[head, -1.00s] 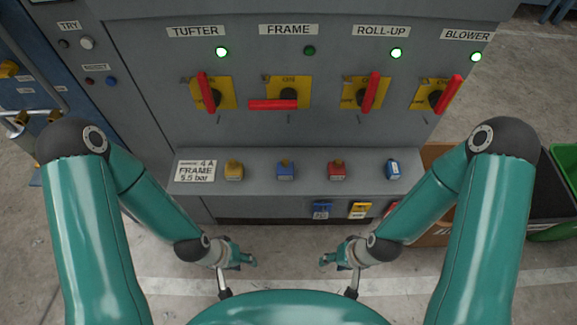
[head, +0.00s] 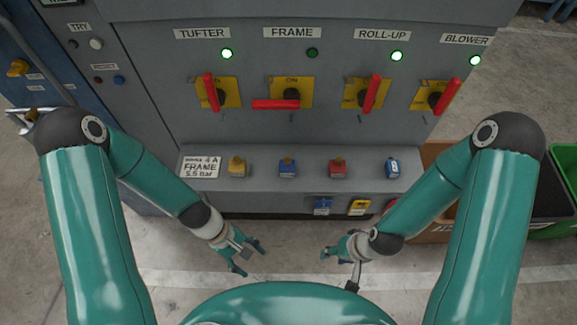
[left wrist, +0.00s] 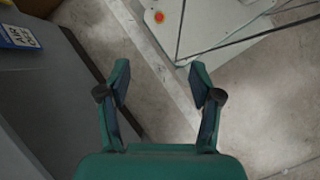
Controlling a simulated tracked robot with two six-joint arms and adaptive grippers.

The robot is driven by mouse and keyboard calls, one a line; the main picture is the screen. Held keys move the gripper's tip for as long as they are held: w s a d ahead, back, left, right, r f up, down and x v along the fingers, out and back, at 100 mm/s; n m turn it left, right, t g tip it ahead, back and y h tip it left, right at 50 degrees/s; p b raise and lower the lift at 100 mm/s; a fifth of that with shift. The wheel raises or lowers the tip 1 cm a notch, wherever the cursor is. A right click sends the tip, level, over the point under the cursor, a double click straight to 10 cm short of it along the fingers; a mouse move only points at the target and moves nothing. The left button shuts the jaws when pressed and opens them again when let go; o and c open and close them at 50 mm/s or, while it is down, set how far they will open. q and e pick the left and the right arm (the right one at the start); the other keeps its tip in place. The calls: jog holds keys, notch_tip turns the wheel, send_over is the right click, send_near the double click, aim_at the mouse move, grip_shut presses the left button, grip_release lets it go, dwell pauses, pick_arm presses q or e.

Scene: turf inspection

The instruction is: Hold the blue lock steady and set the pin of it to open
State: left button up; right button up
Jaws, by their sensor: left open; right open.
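A blue lock (head: 287,168) sits on the grey ledge (head: 262,190), between a yellow lock and a red lock. It has a small brownish part on top; its pin setting is too small to read. A second blue item (head: 393,168) with a white face sits at the ledge's right end. My left gripper (head: 249,258) is open and empty, in front of and below the ledge, apart from the locks. Its spread fingers (left wrist: 160,84) show in the left wrist view with only floor between them. My right gripper (head: 331,254) is open and empty, also below the ledge.
The yellow lock (head: 237,167) and red lock (head: 338,168) flank the blue lock. Red-handled switches stand on the panel above; the FRAME handle (head: 276,104) lies level. Blue and yellow tags (head: 359,207) hang under the ledge. A cardboard box (head: 432,222) stands right.

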pick_arm(q)
jog(key=w+d+r+n+t+h+b, duration=0.1)
jog(key=w+d+r+n+h, duration=0.1)
jog(key=w+n, duration=0.3)
jog(key=w+d+r+n+t+h+b, duration=0.1)
jog(key=w+d+r+n+h, duration=0.1)
jog(key=w, duration=0.4)
jog(key=n+t+h+b, duration=0.2)
jog(key=n+t, duration=0.2)
jog(key=t, duration=0.1)
send_near(283, 166)
jog(key=shift+d, duration=0.4)
jog(key=shift+w+a+f+b, duration=0.15)
jog(key=shift+a+b, duration=0.05)
jog(key=shift+b, duration=0.15)
jog(key=shift+f, duration=0.1)
jog(key=b+x, duration=0.4)
jog(key=x, duration=0.4)
jog(key=shift+d+f+b, duration=0.15)
jog(key=shift+d+b, duration=0.05)
jog(key=shift+b, duration=0.1)
jog(key=shift+w+d+f+b, duration=0.1)
jog(key=shift+d+f+b, duration=0.15)
jog(key=shift+d+b, duration=0.25)
jog(key=shift+d, duration=0.1)
jog(key=shift+c, duration=0.3)
